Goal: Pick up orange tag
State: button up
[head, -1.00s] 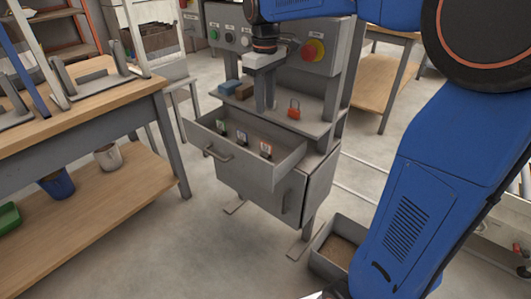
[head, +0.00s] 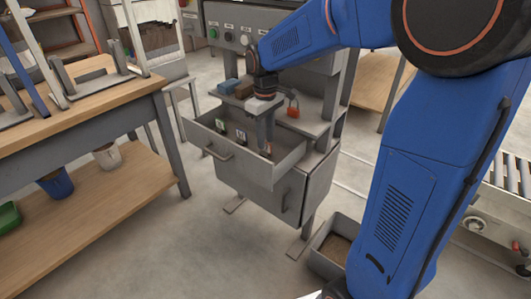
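The orange tag (head: 266,153) is at the right end of the open grey drawer (head: 225,154), mostly hidden behind my fingers in the head view. My gripper (head: 268,146) points down into the drawer, right at the orange tag. The fingers are small and seen nearly edge-on, so I cannot tell whether they are open or shut, or whether they touch the tag. A green-marked tag (head: 221,124) and a dark-marked tag (head: 241,137) stand to its left in the same drawer.
A shelf behind the drawer holds a blue block (head: 228,86), a brown block (head: 243,91) and a red padlock (head: 293,107). The drawer walls stand close around my gripper. A wooden workbench (head: 110,106) is at the left and a grey bin (head: 330,247) is on the floor.

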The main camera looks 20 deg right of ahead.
aim_at(266, 150)
jog(key=shift+f, duration=1.3)
jog(key=shift+c, duration=0.7)
grip_shut()
